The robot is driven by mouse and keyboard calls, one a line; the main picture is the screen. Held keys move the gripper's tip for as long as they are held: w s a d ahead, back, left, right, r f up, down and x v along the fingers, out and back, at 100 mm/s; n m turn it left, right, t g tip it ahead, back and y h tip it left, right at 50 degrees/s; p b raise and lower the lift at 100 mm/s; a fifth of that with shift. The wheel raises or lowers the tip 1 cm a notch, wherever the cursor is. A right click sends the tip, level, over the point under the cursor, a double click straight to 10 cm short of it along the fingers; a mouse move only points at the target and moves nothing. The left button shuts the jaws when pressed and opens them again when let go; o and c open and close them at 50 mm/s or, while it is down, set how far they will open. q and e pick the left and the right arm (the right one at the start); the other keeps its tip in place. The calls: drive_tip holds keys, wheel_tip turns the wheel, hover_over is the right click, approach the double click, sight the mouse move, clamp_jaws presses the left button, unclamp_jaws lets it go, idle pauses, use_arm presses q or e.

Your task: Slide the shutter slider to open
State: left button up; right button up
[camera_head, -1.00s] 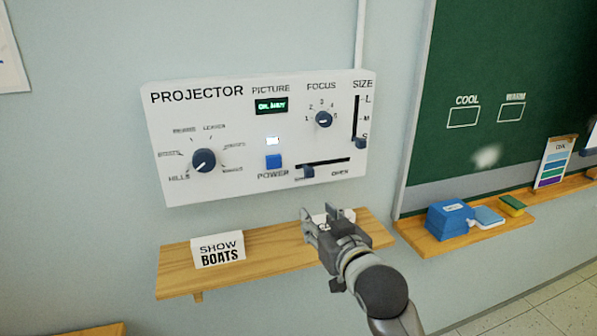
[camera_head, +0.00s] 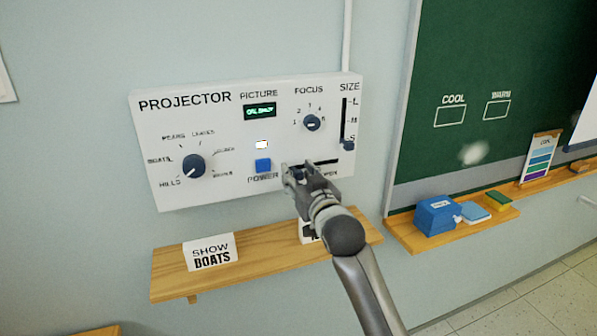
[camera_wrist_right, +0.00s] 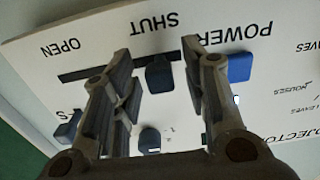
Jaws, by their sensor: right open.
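The white projector panel (camera_head: 225,190) hangs on the wall. Its shutter slider knob (camera_wrist_right: 160,74) is dark blue and shows in the wrist view near the SHUT end of a black slot (camera_wrist_right: 85,75); the slot runs toward the word OPEN. In the head view the right part of the slot (camera_head: 328,161) shows, and my gripper hides the knob. My right gripper (camera_head: 296,168) is in front of the slot's left end. In the wrist view its open fingers (camera_wrist_right: 160,85) stand on either side of the knob, with gaps visible. My left gripper is not in view.
The blue power button (camera_head: 263,165) is just left of my gripper. The focus knob (camera_head: 312,123) and size slider (camera_head: 347,145) are above. A ledge (camera_head: 410,240) with blue boxes stands right.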

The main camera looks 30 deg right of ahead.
sight(332, 160)
drive_tip(key=shift+w, duration=0.2)
clamp_jaws()
idle(0.3)
drive_tip(key=d, duration=0.3)
drive_tip(key=s+d+p, duration=0.1)
drive_tip(key=d, duration=0.2)
drive_tip(key=s+d, duration=0.1)
drive_tip(key=d, duration=0.3)
drive_tip(key=shift+s+d, duration=0.1)
drive_tip(key=shift+s, duration=0.15)
unclamp_jaws()
drive_tip(key=shift+d, duration=0.1)
